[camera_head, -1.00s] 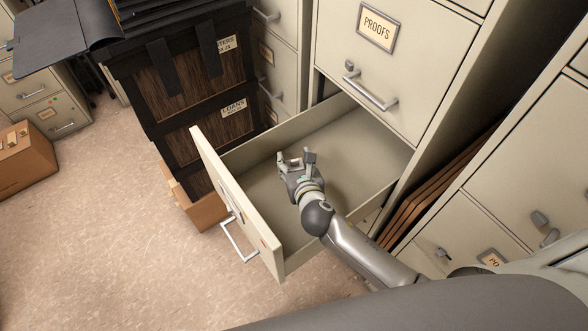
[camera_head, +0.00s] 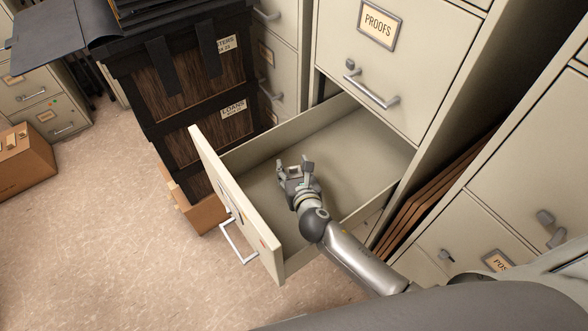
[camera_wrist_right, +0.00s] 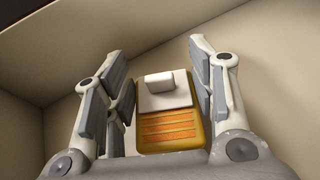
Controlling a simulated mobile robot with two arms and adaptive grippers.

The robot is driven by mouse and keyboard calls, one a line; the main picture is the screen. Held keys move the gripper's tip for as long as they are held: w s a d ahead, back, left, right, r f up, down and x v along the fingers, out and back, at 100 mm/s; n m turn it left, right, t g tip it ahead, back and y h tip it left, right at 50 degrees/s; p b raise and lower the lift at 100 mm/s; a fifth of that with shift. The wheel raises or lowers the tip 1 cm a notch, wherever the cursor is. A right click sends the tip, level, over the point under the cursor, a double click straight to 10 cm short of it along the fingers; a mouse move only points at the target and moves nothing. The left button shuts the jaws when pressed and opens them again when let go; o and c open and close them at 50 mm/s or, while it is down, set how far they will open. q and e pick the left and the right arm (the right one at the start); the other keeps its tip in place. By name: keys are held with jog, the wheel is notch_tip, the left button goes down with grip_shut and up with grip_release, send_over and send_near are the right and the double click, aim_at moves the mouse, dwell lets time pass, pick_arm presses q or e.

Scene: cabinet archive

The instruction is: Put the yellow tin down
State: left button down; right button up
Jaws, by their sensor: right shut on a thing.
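My right gripper (camera_head: 294,168) reaches into the open drawer (camera_head: 237,195) of a beige cabinet. In the right wrist view the yellow tin (camera_wrist_right: 167,145) sits between its fingers, with a pale top part and orange stripes on its face. The gripper is shut on the tin. In the head view the tin is mostly hidden by the hand. The drawer floor (camera_head: 345,145) around the hand looks bare. I cannot tell whether the tin touches the floor. My left gripper is not in view.
The drawer's front panel with its handle (camera_head: 238,242) stands left of my arm. Dark stacked boxes (camera_head: 190,90) stand behind the drawer front. Brown folders (camera_head: 425,205) stand at the right. Open floor (camera_head: 100,230) lies at left.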

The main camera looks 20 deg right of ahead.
jog(key=o, duration=1.1)
jog(key=shift+s+f, duration=0.35)
jog(key=shift+f, duration=0.4)
jog(key=shift+r, duration=0.3)
jog(key=v, duration=0.2)
jog(key=r+p+v, duration=0.1)
jog(key=v, duration=0.4)
jog(key=shift+d+r+p, duration=0.1)
jog(key=shift+r+p, duration=0.15)
jog(key=shift+p, duration=0.05)
